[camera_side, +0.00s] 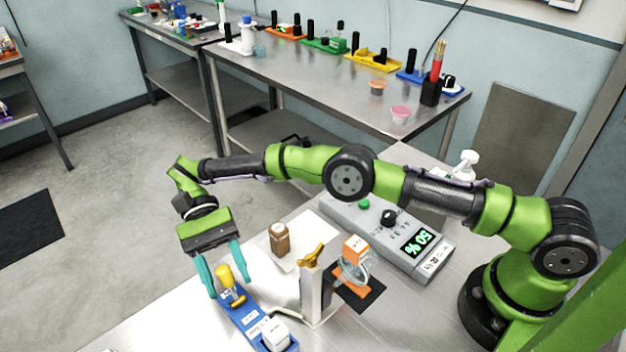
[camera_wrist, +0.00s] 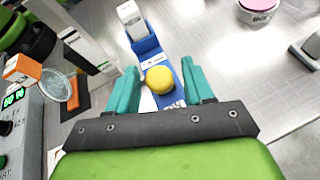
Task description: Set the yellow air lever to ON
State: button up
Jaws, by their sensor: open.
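A yellow-knobbed lever (camera_side: 227,277) stands on a blue base (camera_side: 241,313) at the front left in the side view. The round yellow knob (camera_wrist: 159,79) also shows in the wrist view. My gripper (camera_side: 228,285) is open, with its teal fingers on either side of the knob. Gaps show between the knob and both fingers in the wrist view. A white block (camera_side: 275,335) sits at the other end of the base. Small labels on the base are too blurred to read, so I cannot tell the lever's setting.
A white post with a gold handle (camera_side: 313,254) stands right of the blue base.

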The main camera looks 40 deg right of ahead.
jog(key=shift+s+r, duration=0.1)
jog(key=shift+s+r+n+t, duration=0.15)
jog(key=shift+s+t, duration=0.35)
jog(key=shift+t, duration=0.45)
jog(key=shift+s+r+n+t, duration=0.15)
jog(key=shift+s+t, duration=0.35)
jog(key=shift+t, duration=0.45)
jog(key=s+t, duration=0.1)
jog(key=t, duration=0.2)
jog(key=s+t, duration=0.1)
jog(key=shift+s+f+n+t, duration=0.3)
jog(key=shift+f+t, duration=0.05)
jog(key=shift+t, duration=0.05)
jog(key=a+v, duration=0.1)
jog(key=v, duration=1.6)
jog(key=s+d+r+t, duration=0.1)
jog(key=s+d+t, duration=0.2)
jog(key=d, duration=0.7)
jog(key=s+d+r+t, duration=0.1)
jog(key=s+d+t, duration=0.3)
jog(key=d, duration=0.6)
jog(key=shift+s+d+n+t, duration=0.3)
jog(key=shift+s+d, duration=0.05)
jog(key=shift+s, duration=0.3)
jog(key=shift+c, duration=0.3)
